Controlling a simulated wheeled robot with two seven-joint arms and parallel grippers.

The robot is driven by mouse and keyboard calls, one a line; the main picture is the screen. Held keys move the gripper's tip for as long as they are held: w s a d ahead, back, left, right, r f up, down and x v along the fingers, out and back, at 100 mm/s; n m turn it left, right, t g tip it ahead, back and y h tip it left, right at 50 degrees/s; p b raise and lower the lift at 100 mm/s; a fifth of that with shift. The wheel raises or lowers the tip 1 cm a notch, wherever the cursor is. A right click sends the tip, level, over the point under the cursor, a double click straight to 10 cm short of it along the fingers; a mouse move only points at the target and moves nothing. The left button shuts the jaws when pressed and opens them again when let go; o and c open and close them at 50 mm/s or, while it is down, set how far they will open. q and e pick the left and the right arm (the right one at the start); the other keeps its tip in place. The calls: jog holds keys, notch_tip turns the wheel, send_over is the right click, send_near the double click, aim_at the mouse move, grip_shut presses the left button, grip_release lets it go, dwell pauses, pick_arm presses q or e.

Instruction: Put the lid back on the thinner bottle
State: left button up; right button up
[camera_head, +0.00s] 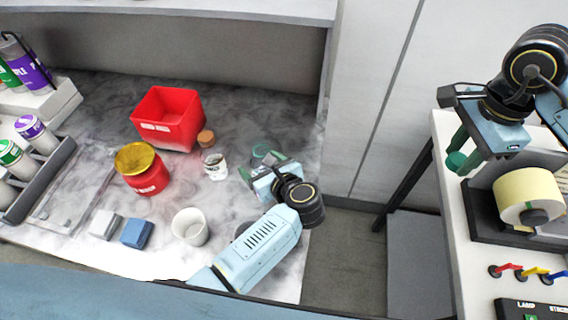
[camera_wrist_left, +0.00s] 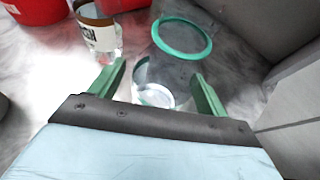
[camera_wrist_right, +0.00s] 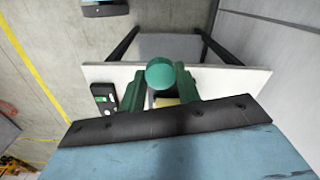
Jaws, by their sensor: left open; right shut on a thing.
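A clear bottle with a green ring (camera_head: 262,151) at its top stands on the grey worktop, partly hidden by my left gripper (camera_head: 262,175). In the left wrist view the bottle's green ring (camera_wrist_left: 182,38) is at the far side and its clear body (camera_wrist_left: 155,95) lies between the fingers. My left gripper (camera_wrist_left: 155,90) is open around it; contact cannot be told. My right gripper (camera_head: 470,158) is shut on a round teal-green lid (camera_head: 456,161), held over the white side table at the right. The lid (camera_wrist_right: 160,74) also shows between the fingertips in the right wrist view.
A red bin (camera_head: 168,121), a red jar with yellow lid (camera_head: 147,172) and a white cup (camera_head: 190,226) stand farther left. A label roll (camera_head: 528,195) sits on the side table (camera_head: 446,135).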

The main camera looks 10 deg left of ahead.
pick_arm(q)
jog(key=shift+w, duration=0.1)
jog(key=c, duration=1.1)
pick_arm(e)
jog(key=shift+w, duration=0.1)
pick_arm(q)
jog(key=shift+r, duration=0.1)
jog(key=shift+r, duration=4.9)
pick_arm(e)
jog(key=shift+f, duration=0.1)
pick_arm(q)
jog(key=o, duration=0.5)
jog(key=c, duration=0.9)
